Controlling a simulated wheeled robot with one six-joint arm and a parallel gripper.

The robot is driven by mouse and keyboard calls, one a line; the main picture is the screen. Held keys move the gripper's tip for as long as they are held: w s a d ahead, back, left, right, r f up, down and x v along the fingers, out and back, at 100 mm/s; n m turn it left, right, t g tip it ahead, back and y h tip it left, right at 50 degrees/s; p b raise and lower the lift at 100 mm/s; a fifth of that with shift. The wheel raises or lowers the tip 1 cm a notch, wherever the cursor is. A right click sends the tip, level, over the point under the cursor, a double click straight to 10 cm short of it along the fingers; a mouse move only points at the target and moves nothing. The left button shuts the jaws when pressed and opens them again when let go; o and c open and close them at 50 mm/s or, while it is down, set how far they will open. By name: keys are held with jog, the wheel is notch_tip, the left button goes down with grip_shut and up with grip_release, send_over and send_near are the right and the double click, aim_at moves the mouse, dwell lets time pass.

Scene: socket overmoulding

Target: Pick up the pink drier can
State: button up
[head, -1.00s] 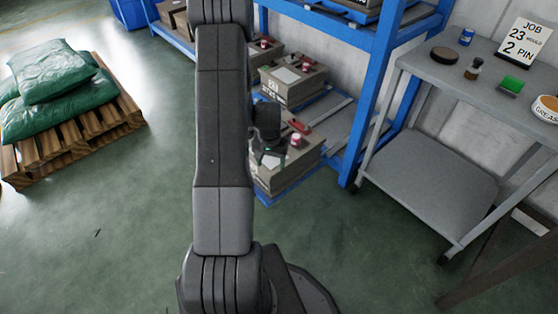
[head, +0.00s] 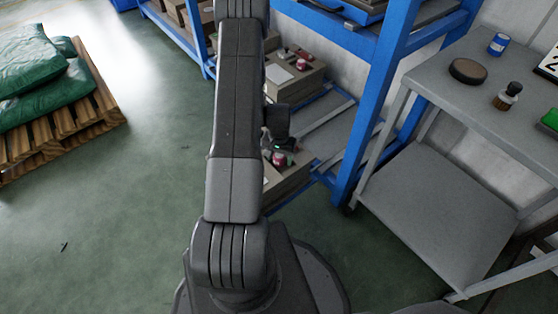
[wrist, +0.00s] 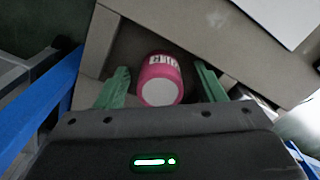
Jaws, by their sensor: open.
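The pink drier can (wrist: 160,78) is in the middle of the wrist view, pink with a pale label band and a whitish round end facing the camera. It sits in a recess of a grey-brown block. My gripper (wrist: 162,88) is open, its two green fingers on the left and right of the can, with a gap visible on each side. In the head view the can (head: 279,158) shows small and pink beside my gripper (head: 277,148), low on the blue rack and partly hidden by my arm.
The blue rack's post (head: 368,125) stands just right of my gripper. A grey trolley (head: 440,195) is further right, with a blue can (head: 498,43) and a dark round tin (head: 468,71) on top.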

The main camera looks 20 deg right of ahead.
jog(key=shift+c, duration=0.2)
jog(key=shift+r, duration=0.1)
jog(key=c, duration=1)
jog(key=shift+c, duration=0.2)
